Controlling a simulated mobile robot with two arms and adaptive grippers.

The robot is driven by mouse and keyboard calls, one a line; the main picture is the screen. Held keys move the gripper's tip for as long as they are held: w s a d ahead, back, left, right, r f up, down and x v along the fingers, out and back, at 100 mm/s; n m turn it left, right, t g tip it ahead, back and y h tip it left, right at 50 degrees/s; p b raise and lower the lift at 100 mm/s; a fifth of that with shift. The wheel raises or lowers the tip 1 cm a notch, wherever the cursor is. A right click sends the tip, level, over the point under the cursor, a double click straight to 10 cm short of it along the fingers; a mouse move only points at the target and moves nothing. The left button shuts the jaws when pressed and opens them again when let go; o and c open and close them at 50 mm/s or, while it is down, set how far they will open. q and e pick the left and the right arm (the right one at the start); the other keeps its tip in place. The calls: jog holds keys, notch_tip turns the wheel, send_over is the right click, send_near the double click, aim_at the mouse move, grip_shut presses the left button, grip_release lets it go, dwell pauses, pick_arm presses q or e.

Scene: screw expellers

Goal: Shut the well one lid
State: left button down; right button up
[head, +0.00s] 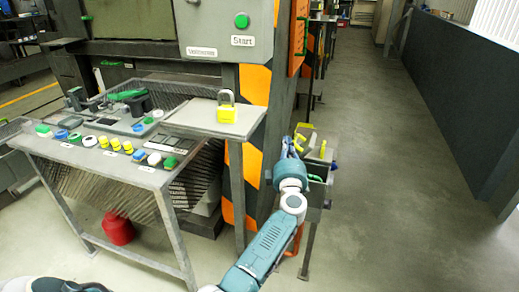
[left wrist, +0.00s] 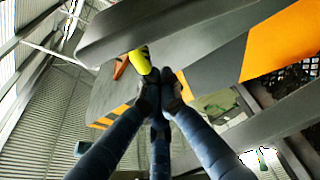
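A small grey box-like station (head: 318,168) stands right of the striped machine, with yellow parts (head: 322,149) on top that may be lid handles. I cannot tell which part is the well one lid or whether it is open. My left gripper (head: 290,147) is at the left edge of this station, beside a yellow part. In the left wrist view, the fingers (left wrist: 160,82) are drawn together at their tips, next to a yellow part (left wrist: 140,61) under a dark grey panel (left wrist: 160,28). No clear grip on it shows. My right gripper is not in view.
A metal table (head: 147,172) with coloured buttons stands at left, and a yellow padlock (head: 227,107) sits on its raised plate. A red container (head: 118,229) is below. The machine's orange-black column (head: 254,85) stands close to my gripper. Open floor (head: 390,180) lies at right.

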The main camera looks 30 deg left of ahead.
aim_at(305, 153)
pick_arm(q)
jog(key=d+m, duration=0.2)
jog(key=d+m+t, duration=0.1)
jog(key=shift+w+d+f, duration=0.15)
jog(key=shift+w+f, duration=0.1)
jog(key=shift+w, duration=0.15)
jog(key=d+m, duration=0.1)
jog(key=d+m+b, duration=0.1)
jog(key=f+m+t, duration=0.1)
jog(key=shift+w+d+f+m+h, duration=0.1)
jog(key=shift+w+d+m+h, duration=0.2)
jog(key=shift+d+h, duration=0.1)
jog(key=w+d+f+m+t+h+b, duration=0.1)
jog(key=d+f+m+h+b, duration=0.1)
jog(key=m, duration=0.5)
jog(key=shift+d+f+m+t+b, duration=0.3)
jog(key=shift+d+f+t+b, duration=0.15)
jog(key=shift+d+f, duration=0.7)
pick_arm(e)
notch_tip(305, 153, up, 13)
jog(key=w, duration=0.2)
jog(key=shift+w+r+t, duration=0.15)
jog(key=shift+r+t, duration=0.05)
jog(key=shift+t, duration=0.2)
pick_arm(q)
jog(key=shift+d+r, duration=0.15)
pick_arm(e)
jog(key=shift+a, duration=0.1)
